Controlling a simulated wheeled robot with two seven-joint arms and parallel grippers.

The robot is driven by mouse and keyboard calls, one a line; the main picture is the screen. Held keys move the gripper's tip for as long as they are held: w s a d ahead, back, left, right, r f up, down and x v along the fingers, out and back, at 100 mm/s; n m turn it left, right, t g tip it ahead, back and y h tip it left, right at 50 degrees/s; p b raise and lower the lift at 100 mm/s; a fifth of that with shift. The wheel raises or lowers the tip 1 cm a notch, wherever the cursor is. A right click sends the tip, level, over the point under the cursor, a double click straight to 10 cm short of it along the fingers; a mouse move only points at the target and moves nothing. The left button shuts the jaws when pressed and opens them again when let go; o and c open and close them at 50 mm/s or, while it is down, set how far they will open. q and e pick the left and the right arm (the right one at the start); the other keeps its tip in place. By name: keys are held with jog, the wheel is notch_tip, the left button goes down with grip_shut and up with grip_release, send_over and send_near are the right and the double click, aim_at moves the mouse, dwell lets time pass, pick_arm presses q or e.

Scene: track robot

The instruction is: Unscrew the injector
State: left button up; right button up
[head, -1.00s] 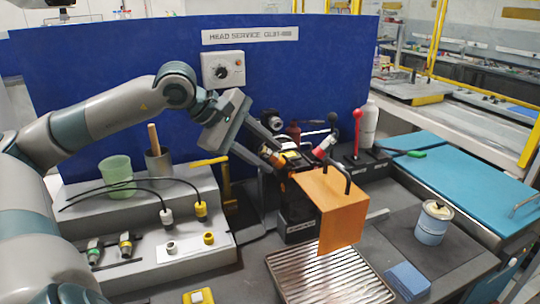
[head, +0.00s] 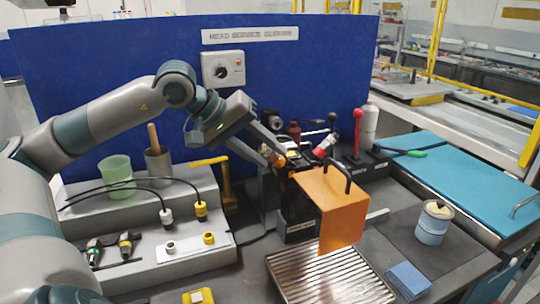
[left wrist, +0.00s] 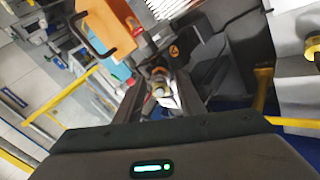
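My left gripper (head: 277,157) reaches in from the left to the dark head assembly (head: 300,190) at the middle of the bench. In the left wrist view its two fingers (left wrist: 163,88) lie on either side of a small pale and yellowish cylindrical piece, which I take to be the injector (left wrist: 165,97). The piece sits at the fingertips and fills most of the gap. Whether the fingers press on it or stand just clear, I cannot tell. In the head view the fingers largely hide this spot. My right gripper is out of view.
An orange panel (head: 335,205) with a black handle stands right of the gripper. A ribbed metal tray (head: 325,275) lies in front. A red-knobbed lever (head: 358,130) stands behind right. Injector-like parts (head: 125,243) and cables fill the grey stepped rack (head: 190,258). A blue can (head: 432,225) stands right.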

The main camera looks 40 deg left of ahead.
pick_arm(q)
jog(key=shift+m, duration=0.5)
jog(key=shift+c, duration=0.2)
dwell(0.5)
grip_shut()
dwell(0.4)
jog(key=shift+o, duration=0.2)
grip_release()
jog(key=shift+w, duration=0.15)
jog(key=shift+w+d+f+p, duration=0.1)
jog(key=shift+w+f+p, duration=0.05)
jog(key=shift+f+p, duration=0.15)
jog(key=shift+c, duration=0.6)
